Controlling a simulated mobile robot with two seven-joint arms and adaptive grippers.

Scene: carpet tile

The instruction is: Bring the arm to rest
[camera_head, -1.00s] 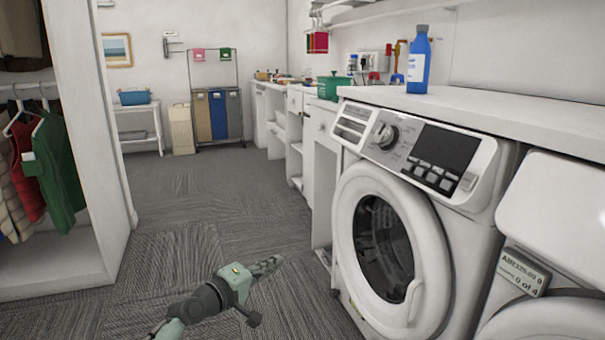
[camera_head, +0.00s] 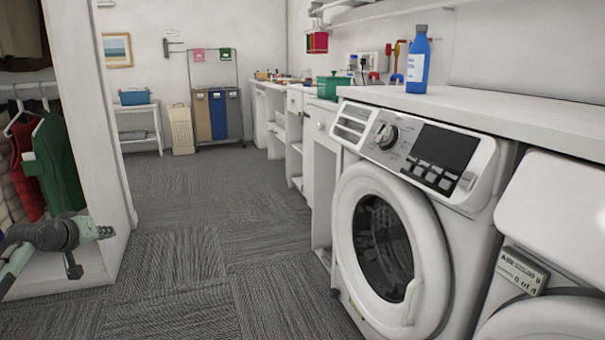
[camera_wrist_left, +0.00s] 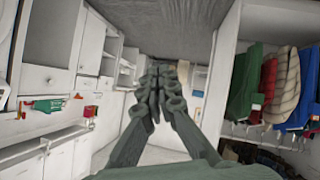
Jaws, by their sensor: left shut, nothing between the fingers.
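My left gripper (camera_head: 104,232) is at the lower left of the head view, in front of the open wardrobe's lower part. It points to the right. In the left wrist view the gripper's fingers (camera_wrist_left: 158,92) are together with nothing between them. My left arm comes in from the left edge of the head view. My right gripper is in neither view.
The white wardrobe (camera_head: 93,120) with hanging clothes (camera_head: 57,165) stands at the left. A washing machine (camera_head: 455,235) stands at the right, with a blue bottle (camera_head: 417,65) on the counter above. Carpet floor (camera_head: 210,210) between them is clear. Laundry bins (camera_head: 218,115) stand at the back.

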